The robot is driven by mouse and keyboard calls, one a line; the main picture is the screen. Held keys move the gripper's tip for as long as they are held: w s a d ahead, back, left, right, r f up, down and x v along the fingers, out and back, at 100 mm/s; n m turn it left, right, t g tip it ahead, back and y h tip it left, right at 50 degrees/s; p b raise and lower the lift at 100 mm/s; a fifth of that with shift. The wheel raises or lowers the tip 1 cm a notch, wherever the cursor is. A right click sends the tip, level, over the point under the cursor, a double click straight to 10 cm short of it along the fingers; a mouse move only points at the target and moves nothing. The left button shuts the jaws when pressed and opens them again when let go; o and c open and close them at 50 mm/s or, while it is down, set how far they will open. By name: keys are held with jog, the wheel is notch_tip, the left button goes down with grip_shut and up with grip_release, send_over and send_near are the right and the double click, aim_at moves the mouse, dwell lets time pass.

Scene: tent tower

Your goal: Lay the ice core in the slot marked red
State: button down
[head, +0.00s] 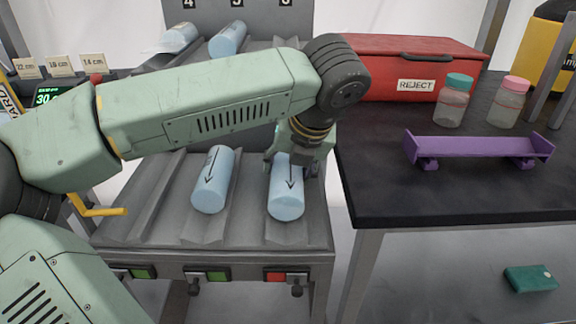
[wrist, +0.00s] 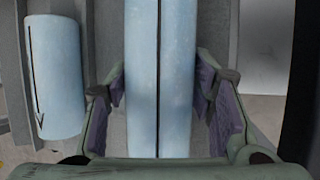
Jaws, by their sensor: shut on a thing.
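The ice core (head: 287,203) is a pale blue cylinder with a dark arrow pointing to the near end. It lies lengthwise at the right-hand slot (head: 284,238), whose front edge bears the red mark (head: 275,277). My gripper (head: 297,168) is shut on the core from above, toward its far part. In the wrist view the core (wrist: 142,75) runs between the two purple-padded fingers (wrist: 160,85). I cannot tell whether the core rests fully on the slot floor. My arm hides part of the rack behind it.
Another core (head: 213,180) lies in the slot to the left, above a green mark (head: 218,276). More cores (head: 228,39) lie on the upper tier. On the black table (head: 385,195) stand a red reject box (head: 410,70), two capped jars and a purple stand (head: 480,150).

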jog(key=shift+s+a+f, duration=0.1)
jog(key=shift+s+f, duration=0.15)
jog(key=shift+f, duration=0.35)
jog(key=c, duration=1.1)
grip_release()
jog(key=shift+o, duration=0.7)
jog(key=shift+w+f+g, duration=0.15)
jog(key=shift+g, duration=0.15)
jog(key=o, duration=0.3)
jog(key=shift+r, duration=0.25)
jog(key=shift+r, duration=0.25)
jog(key=v, duration=1.1)
jog(key=shift+s+r, duration=0.1)
jog(key=shift+s, duration=0.2)
